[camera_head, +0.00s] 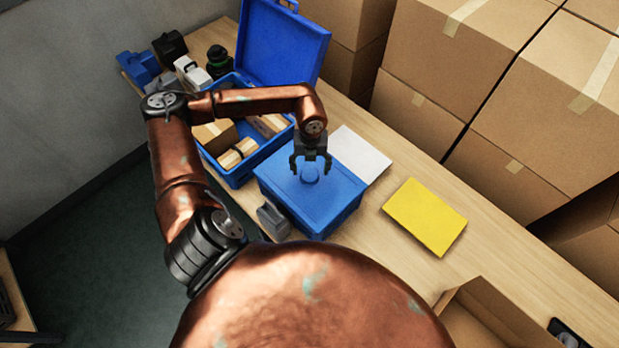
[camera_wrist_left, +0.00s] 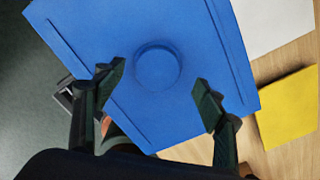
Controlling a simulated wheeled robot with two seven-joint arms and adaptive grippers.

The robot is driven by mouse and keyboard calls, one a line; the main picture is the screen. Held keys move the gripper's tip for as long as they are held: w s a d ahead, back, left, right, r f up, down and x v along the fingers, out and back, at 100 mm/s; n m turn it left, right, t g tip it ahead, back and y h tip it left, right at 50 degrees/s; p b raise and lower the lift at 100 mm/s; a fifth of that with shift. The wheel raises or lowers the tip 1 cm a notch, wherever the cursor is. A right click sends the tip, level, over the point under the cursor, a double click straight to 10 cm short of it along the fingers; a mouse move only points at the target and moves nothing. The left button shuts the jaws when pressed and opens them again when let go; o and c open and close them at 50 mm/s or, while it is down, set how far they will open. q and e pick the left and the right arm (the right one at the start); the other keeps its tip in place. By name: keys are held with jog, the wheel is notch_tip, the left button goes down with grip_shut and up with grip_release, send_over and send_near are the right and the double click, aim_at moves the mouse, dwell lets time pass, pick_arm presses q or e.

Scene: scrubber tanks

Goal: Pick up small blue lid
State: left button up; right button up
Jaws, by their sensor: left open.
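The small blue lid (camera_head: 311,192) lies on a blue box on the wooden table, with a round knob (camera_head: 310,173) at its middle. In the left wrist view the lid (camera_wrist_left: 190,40) fills the upper middle, and its knob (camera_wrist_left: 158,67) lies just beyond the fingertips. My left gripper (camera_head: 311,172) is open and empty above the lid, its fingers on either side of the knob in the head view. It also shows in the left wrist view (camera_wrist_left: 156,78). I cannot tell whether the fingers touch the lid. My right gripper is not in view.
An open blue toolbox (camera_head: 240,178) with packages inside stands left of the lid. A white sheet (camera_head: 358,155) and a yellow pad (camera_head: 425,216) lie to the right. Cardboard boxes (camera_head: 455,60) stand behind. An open carton (camera_head: 485,318) is at lower right.

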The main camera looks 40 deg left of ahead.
aim_at(309, 174)
pick_arm(q)
notch_tip(309, 174, down, 4)
jog(key=shift+a+r, duration=0.15)
jog(key=shift+r, duration=0.1)
jog(key=shift+s, duration=0.1)
jog(key=shift+c, duration=0.6)
jog(key=c, duration=1.3)
jog(key=shift+r, duration=0.15)
jog(key=shift+r, duration=0.55)
jog(key=s+d+r, duration=0.2)
jog(key=s+r, duration=0.1)
jog(key=r, duration=0.1)
jog(key=s+d+r, duration=0.3)
jog(key=s+r, duration=0.1)
jog(key=s+d+r+b, duration=0.1)
jog(key=s+d+r, duration=0.2)
jog(key=s+r, duration=0.1)
jog(key=shift+s+d, duration=0.15)
